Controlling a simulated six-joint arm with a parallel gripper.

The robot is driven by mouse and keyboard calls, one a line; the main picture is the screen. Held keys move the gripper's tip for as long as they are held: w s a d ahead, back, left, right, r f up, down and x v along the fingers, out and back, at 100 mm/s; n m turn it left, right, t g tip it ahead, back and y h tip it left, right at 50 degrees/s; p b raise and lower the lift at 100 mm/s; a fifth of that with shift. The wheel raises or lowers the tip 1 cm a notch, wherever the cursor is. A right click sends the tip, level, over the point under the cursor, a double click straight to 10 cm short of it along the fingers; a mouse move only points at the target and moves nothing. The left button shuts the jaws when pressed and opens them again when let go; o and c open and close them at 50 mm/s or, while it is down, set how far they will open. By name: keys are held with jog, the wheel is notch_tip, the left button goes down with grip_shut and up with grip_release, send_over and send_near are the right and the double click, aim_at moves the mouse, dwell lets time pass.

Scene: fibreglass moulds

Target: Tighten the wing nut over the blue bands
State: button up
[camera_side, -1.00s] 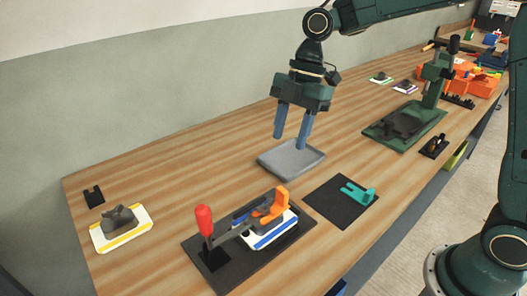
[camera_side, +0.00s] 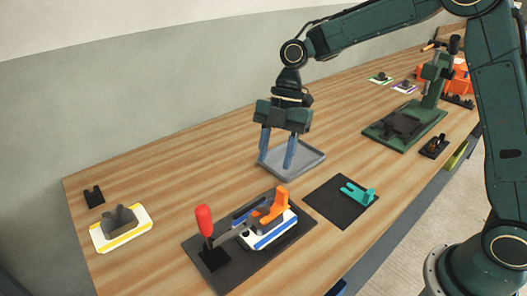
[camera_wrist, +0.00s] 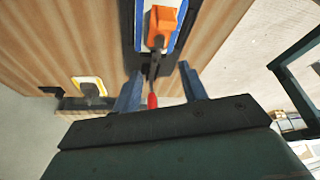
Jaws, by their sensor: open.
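A white block with blue bands (camera_side: 262,241) sits on a dark base plate (camera_side: 206,248) at the front of the bench. An orange piece (camera_side: 274,204) stands over the block, and a lever with a red handle (camera_side: 204,220) rises at its left. I cannot clearly make out a wing nut there. The orange piece (camera_wrist: 162,22) and the red handle (camera_wrist: 152,101) also show in the wrist view, the handle between my fingers in the picture. My gripper (camera_side: 277,159) is open and empty, pointing down above the grey tray, behind the blue-banded block and apart from it.
The shallow grey tray (camera_side: 310,160) is below my gripper. A teal piece (camera_side: 358,194) lies on a black mat (camera_side: 325,206) to the right. A yellow-banded block (camera_side: 123,238) is at the left. A green press (camera_side: 430,95) stands farther back. The bench's left middle is clear.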

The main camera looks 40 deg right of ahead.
aim_at(265, 206)
jog(key=x, duration=1.1)
jog(key=shift+f, duration=0.1)
grip_shut()
